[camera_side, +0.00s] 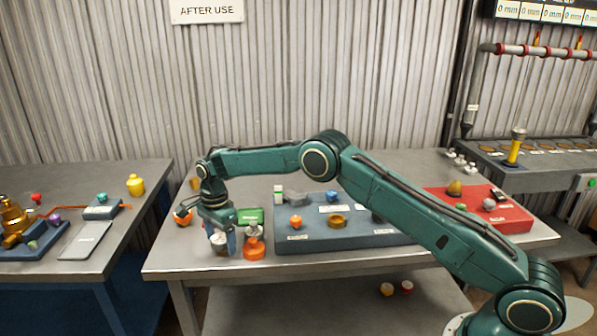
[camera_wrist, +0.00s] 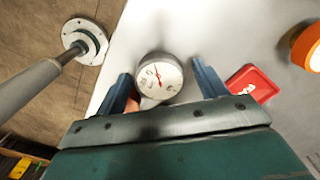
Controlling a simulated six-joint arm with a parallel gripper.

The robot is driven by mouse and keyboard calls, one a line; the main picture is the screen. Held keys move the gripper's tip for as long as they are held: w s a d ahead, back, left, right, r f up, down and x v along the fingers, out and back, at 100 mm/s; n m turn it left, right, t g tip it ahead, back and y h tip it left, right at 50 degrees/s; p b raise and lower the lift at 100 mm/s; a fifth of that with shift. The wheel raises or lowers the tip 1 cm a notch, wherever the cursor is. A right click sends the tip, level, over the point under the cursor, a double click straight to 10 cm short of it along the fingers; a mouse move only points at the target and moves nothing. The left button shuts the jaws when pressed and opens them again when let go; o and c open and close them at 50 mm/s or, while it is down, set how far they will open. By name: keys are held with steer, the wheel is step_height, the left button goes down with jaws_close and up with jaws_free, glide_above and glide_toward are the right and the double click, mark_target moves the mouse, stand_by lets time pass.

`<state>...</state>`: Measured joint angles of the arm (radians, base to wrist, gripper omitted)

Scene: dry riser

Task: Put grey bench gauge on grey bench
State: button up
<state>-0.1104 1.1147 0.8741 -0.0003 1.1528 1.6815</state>
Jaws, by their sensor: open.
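The grey bench gauge (camera_wrist: 158,78) has a round white dial with a red needle and a grey rim. In the wrist view it is between the two blue fingers of my gripper (camera_wrist: 165,88), with gaps visible on both sides. In the side view my gripper (camera_side: 222,244) points down low over the front left of the grey bench (camera_side: 165,263), and the gauge is partly hidden among the fingers. My gripper is open around the gauge and not clamped on it. I cannot tell whether the gauge touches the bench top.
An orange item (camera_side: 254,250) stands close right of my gripper, with a green box (camera_side: 250,215) behind. A blue-grey platform (camera_side: 330,243) with several small parts fills the middle. A red tray (camera_side: 508,220) lies right. The bench's left edge is close.

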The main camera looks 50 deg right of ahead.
mark_target(221, 238)
step_height(221, 238, up, 12)
stand_by(0.6)
stand_by(0.5)
steer(key=s+d+r+n+t, duration=0.2)
steer(key=s+r+n, duration=0.3)
steer(key=s+r, duration=0.5)
steer(key=s+d+r+n+t, duration=0.1)
steer(key=s+d+r+n, duration=0.25)
steer(key=s+r, duration=0.65)
steer(key=s+f+n+t, duration=0.1)
steer(key=s+f+n, duration=0.1)
steer(key=s, duration=0.6)
steer(key=s+d+f+n, duration=0.1)
steer(key=s+n, duration=0.3)
steer(key=s, duration=0.5)
steer(key=s+f+n+t, duration=0.1)
steer(key=s+f+n, duration=0.2)
steer(key=s, duration=0.5)
steer(key=shift+s+d+f+t, duration=0.3)
steer(key=shift+s+f, duration=0.1)
steer(key=shift+f, duration=0.1)
